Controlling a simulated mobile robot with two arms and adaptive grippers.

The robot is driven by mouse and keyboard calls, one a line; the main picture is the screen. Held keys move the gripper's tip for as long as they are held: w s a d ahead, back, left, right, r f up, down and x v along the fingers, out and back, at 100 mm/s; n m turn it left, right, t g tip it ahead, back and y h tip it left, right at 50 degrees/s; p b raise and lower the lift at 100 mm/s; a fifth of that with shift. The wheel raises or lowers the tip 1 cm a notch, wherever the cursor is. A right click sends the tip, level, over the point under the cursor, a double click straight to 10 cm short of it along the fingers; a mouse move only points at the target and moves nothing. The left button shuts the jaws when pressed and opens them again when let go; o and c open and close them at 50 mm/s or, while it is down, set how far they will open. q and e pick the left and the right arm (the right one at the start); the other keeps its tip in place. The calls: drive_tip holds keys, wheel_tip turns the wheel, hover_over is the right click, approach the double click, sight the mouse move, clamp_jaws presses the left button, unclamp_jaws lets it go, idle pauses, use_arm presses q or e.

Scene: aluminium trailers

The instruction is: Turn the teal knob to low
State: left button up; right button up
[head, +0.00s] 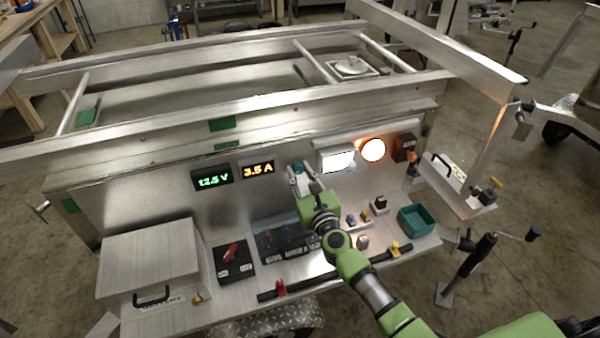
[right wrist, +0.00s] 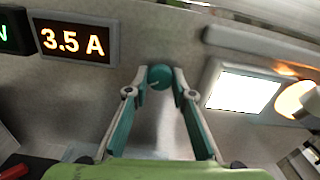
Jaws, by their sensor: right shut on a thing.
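The teal knob (right wrist: 160,77) is round with a pale pointer line and sits on the upright metal panel, between the amber display and the lit white lamp. In the right wrist view my right gripper (right wrist: 155,86) is shut on the knob, one finger on each side. In the head view my right gripper (head: 300,174) reaches the panel and mostly hides the knob. The markings around the knob cannot be read. My left gripper does not show.
The green display (head: 212,178) reads 12.5 V and the amber display (head: 258,169) reads 3.5 A. A lit white lamp (head: 338,160) and a round orange lamp (head: 373,150) are to the right. Below are a red switch (head: 231,252), a teal bin (head: 416,219) and a silver box (head: 150,260).

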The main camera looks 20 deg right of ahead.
drive_tip(key=n, duration=0.6)
drive_tip(key=shift+p, duration=0.35)
drive_tip(key=n, duration=0.6)
drive_tip(key=shift+p, duration=0.4)
drive_tip(key=n+p, duration=0.1)
drive_tip(key=n, duration=0.5)
drive_tip(key=shift+d+r+n, duration=0.1)
drive_tip(key=shift+n, duration=0.2)
drive_tip(key=n+p, duration=0.1)
drive_tip(key=n, duration=1)
drive_tip(key=shift+n+p, duration=0.4)
drive_tip(key=n, duration=0.5)
drive_tip(key=n+b, duration=0.1)
drive_tip(key=n, duration=0.4)
drive_tip(key=shift+n, duration=0.4)
drive_tip(key=n+b, duration=0.1)
drive_tip(key=n, duration=0.4)
drive_tip(key=shift+a+b, duration=0.2)
drive_tip(key=shift+b, duration=0.2)
drive_tip(key=shift+n, duration=0.4)
